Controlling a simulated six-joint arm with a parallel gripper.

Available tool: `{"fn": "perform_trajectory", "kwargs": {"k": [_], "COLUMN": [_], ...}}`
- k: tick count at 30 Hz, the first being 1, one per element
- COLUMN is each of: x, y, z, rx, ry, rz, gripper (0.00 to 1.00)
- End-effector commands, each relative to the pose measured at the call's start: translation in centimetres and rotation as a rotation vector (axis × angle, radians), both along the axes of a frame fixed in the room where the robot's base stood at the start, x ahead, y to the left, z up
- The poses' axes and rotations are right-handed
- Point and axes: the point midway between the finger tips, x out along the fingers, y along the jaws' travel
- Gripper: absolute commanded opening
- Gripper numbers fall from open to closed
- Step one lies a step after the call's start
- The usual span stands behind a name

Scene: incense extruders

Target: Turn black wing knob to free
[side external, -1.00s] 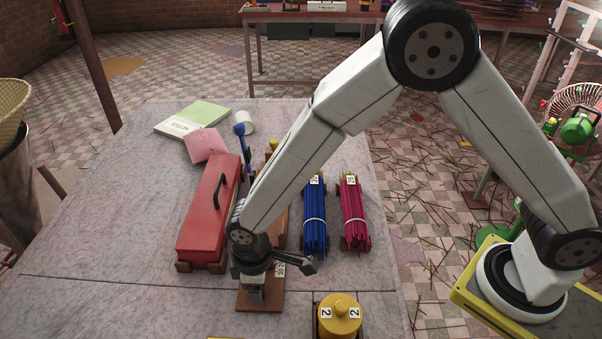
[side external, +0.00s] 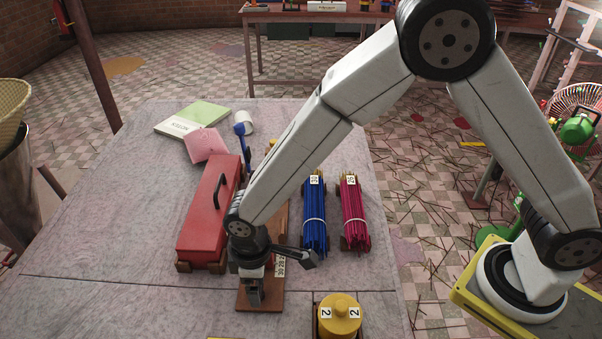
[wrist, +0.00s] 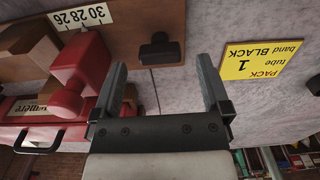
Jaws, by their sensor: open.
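The black wing knob (wrist: 160,47) shows in the wrist view as a dark bar on the face of a brown wooden block (wrist: 190,20). My gripper (wrist: 161,64) is open, with one finger on each side of the knob in the picture. The knob lies just beyond the fingertips, and nothing is between the fingers; I cannot tell if they touch it. In the side view my gripper (side external: 254,290) points down over a brown wooden base (side external: 274,300). The knob cannot be made out there.
A red toolbox (side external: 208,215) stands left of my gripper. Blue (side external: 315,215) and magenta (side external: 354,210) stick bundles lie to its right. A yellow lidded canister (side external: 339,315) is at the front. A red part (wrist: 83,75) and a yellow label (wrist: 252,60) show in the wrist view.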

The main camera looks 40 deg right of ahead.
Motion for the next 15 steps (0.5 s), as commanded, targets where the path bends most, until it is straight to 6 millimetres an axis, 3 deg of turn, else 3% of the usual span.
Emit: {"fn": "perform_trajectory", "kwargs": {"k": [15], "x": [0.0], "y": [0.0], "z": [5.6], "rx": [0.001], "ry": [-0.001], "rz": [0.001], "gripper": [0.97]}}
